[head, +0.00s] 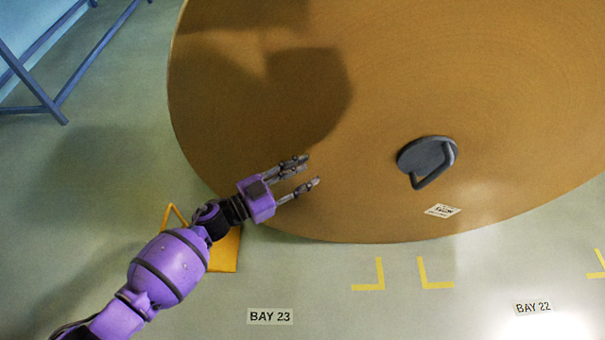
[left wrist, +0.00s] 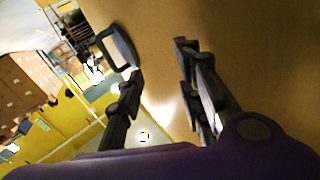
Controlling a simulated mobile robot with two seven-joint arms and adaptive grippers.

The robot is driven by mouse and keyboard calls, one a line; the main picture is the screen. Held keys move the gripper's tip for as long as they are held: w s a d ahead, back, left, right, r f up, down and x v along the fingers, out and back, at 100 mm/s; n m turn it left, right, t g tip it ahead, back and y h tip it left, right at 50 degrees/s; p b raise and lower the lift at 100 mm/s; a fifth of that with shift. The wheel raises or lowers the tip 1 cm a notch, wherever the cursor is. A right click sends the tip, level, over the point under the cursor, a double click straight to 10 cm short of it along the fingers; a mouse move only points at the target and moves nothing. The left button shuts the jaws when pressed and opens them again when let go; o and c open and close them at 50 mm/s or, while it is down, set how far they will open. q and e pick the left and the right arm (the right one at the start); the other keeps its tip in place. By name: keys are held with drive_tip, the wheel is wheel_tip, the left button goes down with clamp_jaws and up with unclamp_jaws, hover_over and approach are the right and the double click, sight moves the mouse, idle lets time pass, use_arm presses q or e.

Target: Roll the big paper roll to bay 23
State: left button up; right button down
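The big paper roll (head: 385,75) is a huge brown disc face filling the upper right of the head view. A dark grey round plug with a handle (head: 428,158) sits on its face, and a small white label (head: 442,210) is below it. The handle also shows in the left wrist view (left wrist: 118,45). My left gripper (head: 312,170) is open and empty in front of the lower left of the face; I cannot tell whether it touches. The BAY 23 floor label (head: 270,316) lies below the roll. My right gripper is not in view.
A yellow wedge-like object (head: 226,252) is on the floor partly behind my left arm. A BAY 22 label (head: 532,307) and yellow corner marks (head: 436,275) are on the floor. A blue-grey frame (head: 50,95) stands at upper left. The floor at left is clear.

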use_arm(q)
clamp_jaws()
idle(0.8)
drive_tip(key=c, duration=0.8)
unclamp_jaws()
drive_tip(key=o, duration=0.8)
drive_tip(key=shift+a, duration=0.15)
drive_tip(key=v, duration=1.2)
